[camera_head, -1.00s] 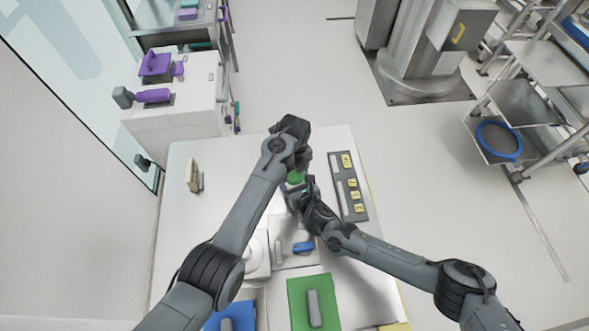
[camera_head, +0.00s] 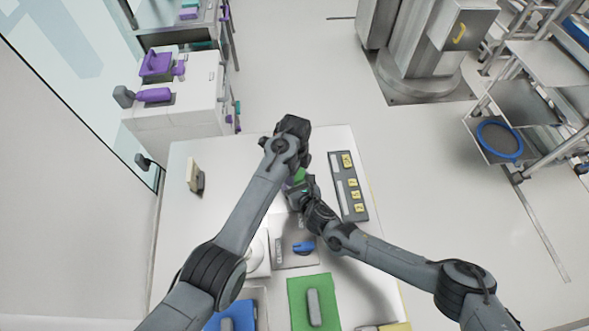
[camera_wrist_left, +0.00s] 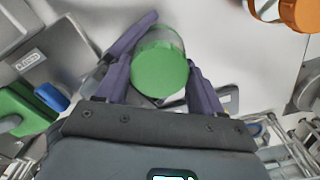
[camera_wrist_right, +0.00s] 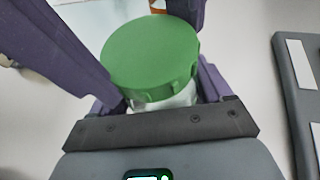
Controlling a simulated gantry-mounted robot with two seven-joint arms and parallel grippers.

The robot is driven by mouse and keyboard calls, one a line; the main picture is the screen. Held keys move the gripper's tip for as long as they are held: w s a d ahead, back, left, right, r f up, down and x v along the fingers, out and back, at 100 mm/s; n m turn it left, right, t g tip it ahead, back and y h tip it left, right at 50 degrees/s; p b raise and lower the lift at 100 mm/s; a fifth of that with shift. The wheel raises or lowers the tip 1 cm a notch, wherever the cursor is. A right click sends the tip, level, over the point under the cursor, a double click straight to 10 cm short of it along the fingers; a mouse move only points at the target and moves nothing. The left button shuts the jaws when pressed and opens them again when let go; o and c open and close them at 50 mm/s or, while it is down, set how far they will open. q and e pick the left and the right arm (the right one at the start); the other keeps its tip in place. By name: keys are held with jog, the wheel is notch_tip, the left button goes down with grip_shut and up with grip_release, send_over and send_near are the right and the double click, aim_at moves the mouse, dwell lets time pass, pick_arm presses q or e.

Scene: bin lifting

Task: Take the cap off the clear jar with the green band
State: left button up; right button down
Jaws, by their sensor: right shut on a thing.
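The clear jar with its green cap shows in the left wrist view, the cap (camera_wrist_left: 160,70) facing the camera and the clear wall (camera_wrist_left: 158,38) behind it. In the right wrist view the cap (camera_wrist_right: 150,55) sits on the clear jar body (camera_wrist_right: 165,100). My right gripper (camera_wrist_right: 165,92) is shut on the jar below the cap. My left gripper (camera_wrist_left: 160,75) is open, its purple fingers on either side of the cap. In the head view the green part (camera_head: 299,175) shows between both grippers; the rest is hidden by my arms.
A grey rack with yellow labels (camera_head: 349,187) lies right of the grippers. A green mat (camera_head: 295,300), a blue item (camera_head: 303,247) and a beige block (camera_head: 194,176) are on the table. An orange-lidded container (camera_wrist_left: 300,12) shows in the left wrist view.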

pick_arm(q)
jog(key=o, duration=0.4)
jog(key=shift+d, duration=0.1)
jog(key=shift+r, duration=2.35)
jog(key=shift+c, duration=0.3)
notch_tip(320, 180, up, 2)
jog(key=m, duration=0.4)
jog(key=shift+r+m, duration=0.45)
jog(key=shift+m, duration=0.75)
jog(key=shift+f, duration=3.8)
